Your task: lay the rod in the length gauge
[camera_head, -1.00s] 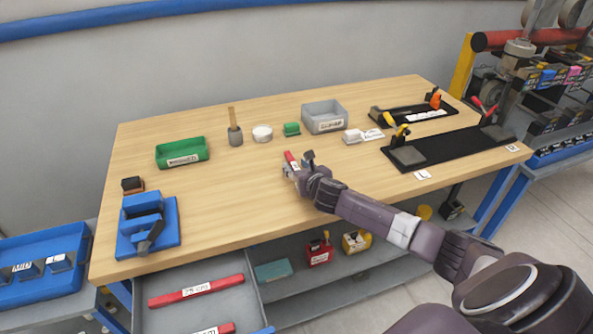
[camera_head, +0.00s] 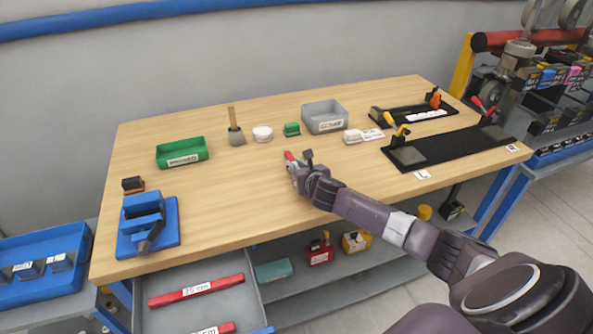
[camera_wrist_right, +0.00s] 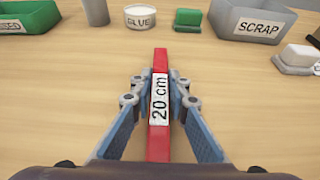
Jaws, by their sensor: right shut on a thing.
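My right gripper (camera_head: 296,163) is over the middle of the table. It is shut on a red bar labelled "20 cm" (camera_wrist_right: 160,140), one end of which also shows in the head view (camera_head: 289,155). In the right wrist view the bar lies between the two fingers and points away from the wrist. I cannot tell whether it touches the table. Similar red bars, one labelled "25 cm" (camera_head: 196,290), lie in the open drawer (camera_head: 238,297). I cannot make out a separate rod, nor which thing is the length gauge. My left gripper is not in view.
Green tray (camera_head: 181,153), glue tub (camera_head: 262,133), brush (camera_head: 235,130) and grey scrap bin (camera_head: 324,117) stand along the back. A blue vise-like fixture (camera_head: 148,225) is at the left. Dark boards with tools (camera_head: 450,146) are at the right. The table's front left middle is clear.

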